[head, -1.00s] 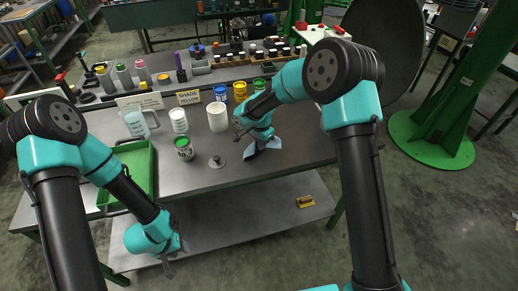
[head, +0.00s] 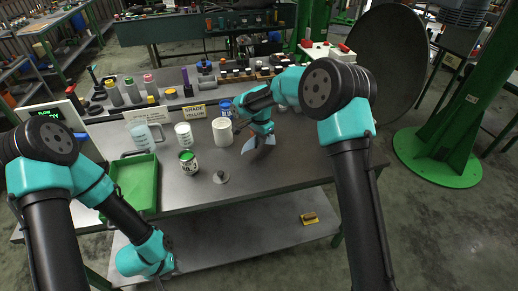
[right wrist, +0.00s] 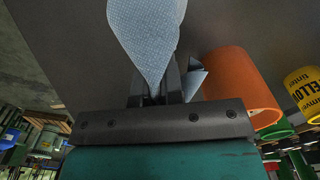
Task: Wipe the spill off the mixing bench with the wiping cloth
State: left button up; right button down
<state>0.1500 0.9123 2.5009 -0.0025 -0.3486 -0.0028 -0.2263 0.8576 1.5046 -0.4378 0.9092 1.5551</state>
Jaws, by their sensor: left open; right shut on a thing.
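The light blue wiping cloth (head: 251,146) hangs from my right gripper (head: 263,141) over the right half of the grey mixing bench (head: 285,175). In the right wrist view the cloth (right wrist: 148,35) is pinched between the shut fingers (right wrist: 168,88), with a folded corner showing on the right. The cloth's lower edge is at or close to the bench top; I cannot tell if it touches. I cannot make out a spill; the arm and cloth cover part of the surface. My left gripper (head: 166,275) is open and empty, low in front of the bench.
A white cup (head: 222,132) and a blue-labelled can (head: 226,108) stand just left of the right gripper. A green-lidded can (head: 188,162), a grey knobbed disc (head: 221,177) and a green tray (head: 135,182) are further left. A yellow item (head: 310,218) lies on the lower shelf.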

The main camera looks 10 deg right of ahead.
jog(key=shift+r, duration=2.8)
